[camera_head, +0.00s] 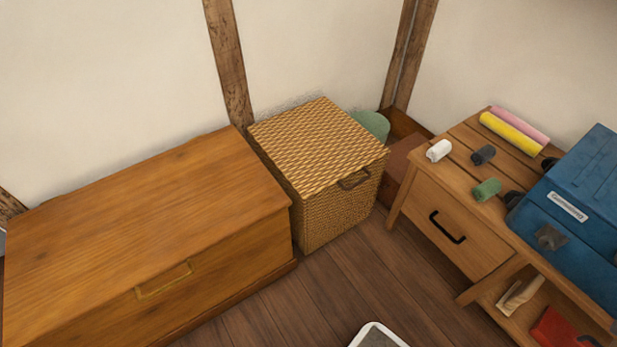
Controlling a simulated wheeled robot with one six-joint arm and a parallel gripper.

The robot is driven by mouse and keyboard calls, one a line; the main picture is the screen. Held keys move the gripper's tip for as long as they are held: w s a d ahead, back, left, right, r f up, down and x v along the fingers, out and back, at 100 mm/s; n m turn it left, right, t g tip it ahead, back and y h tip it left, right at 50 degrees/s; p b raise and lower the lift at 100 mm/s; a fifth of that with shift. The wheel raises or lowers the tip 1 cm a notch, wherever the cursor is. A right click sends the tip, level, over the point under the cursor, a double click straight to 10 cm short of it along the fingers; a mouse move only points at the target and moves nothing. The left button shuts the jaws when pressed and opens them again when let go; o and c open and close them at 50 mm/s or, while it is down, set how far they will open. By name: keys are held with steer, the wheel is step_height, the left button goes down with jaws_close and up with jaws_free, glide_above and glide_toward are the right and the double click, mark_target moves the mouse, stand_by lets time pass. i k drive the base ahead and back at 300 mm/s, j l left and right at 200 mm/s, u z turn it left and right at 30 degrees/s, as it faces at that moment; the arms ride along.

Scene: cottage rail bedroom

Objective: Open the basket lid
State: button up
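A square woven wicker basket (335,209) stands on the floor by the wall, in the middle of the head view. Its flat woven lid (315,146) lies closed on top. A dark handle (354,180) sits at the front edge, near the top right. The basket's left side is partly hidden by the wooden chest beside it. My gripper is not in view.
A wooden chest (160,215) with a brass handle stands left of the basket. Right is a wooden drawer table (450,222) with rolls and a blue toolbox (575,215). Plank floor (345,280) is clear before the basket. A white-rimmed object (376,335) lies at the bottom edge.

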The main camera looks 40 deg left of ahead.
mark_target(314, 145)
steer(key=u, duration=1.35)
steer(key=i+l, duration=0.1)
